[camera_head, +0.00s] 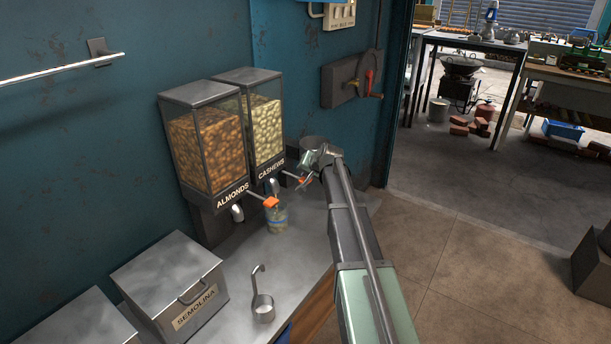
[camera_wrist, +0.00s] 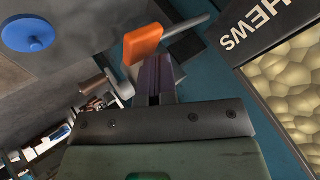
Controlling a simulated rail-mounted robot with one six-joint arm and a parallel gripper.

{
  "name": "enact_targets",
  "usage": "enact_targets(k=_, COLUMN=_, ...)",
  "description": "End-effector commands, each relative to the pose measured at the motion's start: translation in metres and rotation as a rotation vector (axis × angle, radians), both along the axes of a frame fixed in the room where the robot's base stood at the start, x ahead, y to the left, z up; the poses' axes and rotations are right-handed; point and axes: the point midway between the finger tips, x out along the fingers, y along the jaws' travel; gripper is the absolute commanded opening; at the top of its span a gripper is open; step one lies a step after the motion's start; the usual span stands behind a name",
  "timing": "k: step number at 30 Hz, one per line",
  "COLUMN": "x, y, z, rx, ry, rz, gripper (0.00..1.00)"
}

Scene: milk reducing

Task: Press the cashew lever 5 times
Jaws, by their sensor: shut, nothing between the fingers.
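The cashew dispenser (camera_head: 263,127) is a clear bin of pale nuts on the wall, labelled CASHEWS; part of it shows in the wrist view (camera_wrist: 290,80). Its lever (camera_head: 301,181) has an orange tip, which shows large in the wrist view (camera_wrist: 143,44). My gripper (camera_wrist: 155,80) is shut and empty, its fingertips close beside the orange tip. I cannot tell whether they touch. In the head view my gripper (camera_head: 307,176) is partly hidden at the lever. A glass jar (camera_head: 277,218) stands on the counter below the dispensers.
The almond dispenser (camera_head: 206,145), with its orange-tipped lever (camera_head: 270,202), is just left. A metal scoop (camera_head: 263,308) and a SEMOLINA box (camera_head: 172,285) are on the counter. A wall box with a red handle (camera_head: 352,80) is at upper right.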

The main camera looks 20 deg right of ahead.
Motion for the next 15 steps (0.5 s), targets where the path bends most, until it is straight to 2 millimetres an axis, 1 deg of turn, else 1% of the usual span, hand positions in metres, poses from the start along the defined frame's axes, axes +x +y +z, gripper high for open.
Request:
enact_targets(k=7, x=0.000, y=0.000, z=0.002, rx=0.000, ry=0.001, rz=0.001, gripper=0.00)
enact_targets(k=15, x=0.000, y=0.000, z=0.019, rx=0.000, ry=0.001, rz=0.001, gripper=0.00)
